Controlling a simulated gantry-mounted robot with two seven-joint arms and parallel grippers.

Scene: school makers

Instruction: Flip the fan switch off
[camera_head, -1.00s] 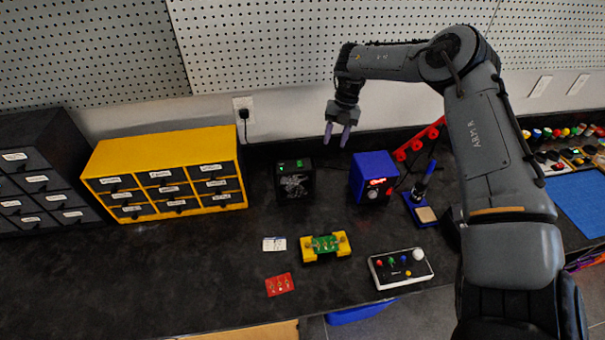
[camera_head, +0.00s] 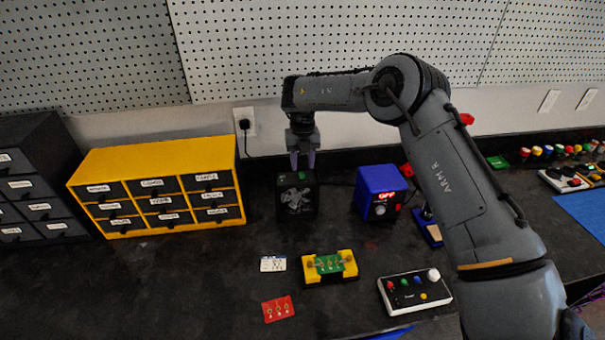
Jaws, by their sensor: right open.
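The fan is a small black box (camera_head: 297,203) with a pale printed front, standing on the dark bench near the back wall. A green switch (camera_head: 301,176) shows on its top. My right gripper (camera_head: 302,162) points down just above and behind the box's top, with its two fingers apart and nothing between them. Whether a fingertip touches the switch cannot be told. My left gripper is out of view.
A blue box (camera_head: 381,193) with a red lit display stands right of the fan. A yellow drawer cabinet (camera_head: 150,150) stands to the left. A circuit board in a yellow holder (camera_head: 330,266), a red card (camera_head: 278,308) and a white-edged control box (camera_head: 415,292) lie in front.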

